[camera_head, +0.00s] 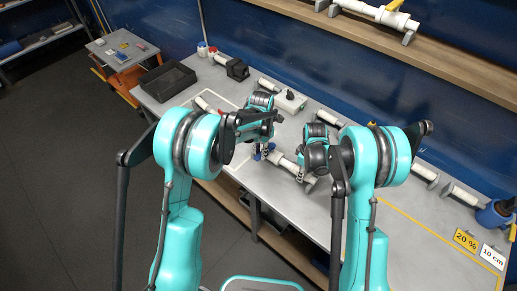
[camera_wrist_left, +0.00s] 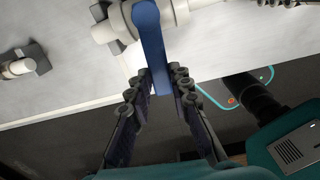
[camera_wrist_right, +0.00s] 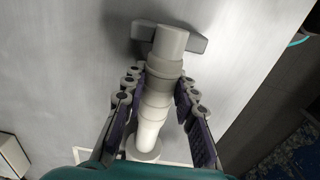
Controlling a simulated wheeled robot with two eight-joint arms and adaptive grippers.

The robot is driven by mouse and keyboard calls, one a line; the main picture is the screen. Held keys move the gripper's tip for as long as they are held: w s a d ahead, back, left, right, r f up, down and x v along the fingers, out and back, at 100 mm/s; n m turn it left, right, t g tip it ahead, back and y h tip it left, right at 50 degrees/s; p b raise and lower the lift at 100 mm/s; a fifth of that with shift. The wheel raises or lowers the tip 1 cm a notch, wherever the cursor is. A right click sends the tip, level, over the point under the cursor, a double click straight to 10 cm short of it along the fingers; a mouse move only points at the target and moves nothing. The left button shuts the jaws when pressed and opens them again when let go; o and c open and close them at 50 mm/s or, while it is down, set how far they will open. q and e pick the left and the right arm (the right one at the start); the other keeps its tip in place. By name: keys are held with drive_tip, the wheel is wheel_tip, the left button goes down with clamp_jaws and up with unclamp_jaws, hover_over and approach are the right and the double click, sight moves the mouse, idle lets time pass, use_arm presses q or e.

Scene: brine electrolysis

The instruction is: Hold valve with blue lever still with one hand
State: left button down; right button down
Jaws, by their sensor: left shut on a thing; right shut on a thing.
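The valve is a white and grey pipe piece that lies on the grey bench (camera_head: 240,178); its pipe shows in the head view (camera_head: 288,163) and in the right wrist view (camera_wrist_right: 154,112). Its blue lever (camera_wrist_left: 151,42) points toward my left gripper (camera_wrist_left: 160,84), which is shut on the lever's end. My right gripper (camera_wrist_right: 159,88) is shut around the pipe, with one finger on each side. In the head view both grippers are close together at the bench's front side, and my arms hide part of the valve.
A black bin (camera_head: 166,82) stands at the bench's left end. Other pipe pieces lie along the back, including one near a grey box (camera_head: 290,101). A wooden shelf (camera_head: 420,55) runs above. Yellow "20 %" (camera_head: 466,239) and white "10 cm" (camera_head: 492,257) signs are at the right.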

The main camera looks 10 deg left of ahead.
use_arm(q)
drive_tip(key=shift+s+d+n, duration=0.2)
drive_tip(key=shift+d+n, duration=0.15)
drive_tip(key=shift+n, duration=0.35)
drive_tip(key=c, duration=1.4)
unclamp_jaws()
drive_tip(key=shift+o, duration=0.2)
drive_tip(key=shift+r, duration=0.1)
wheel_tip(320, 180, up, 12)
use_arm(e)
drive_tip(key=c, duration=1.1)
unclamp_jaws()
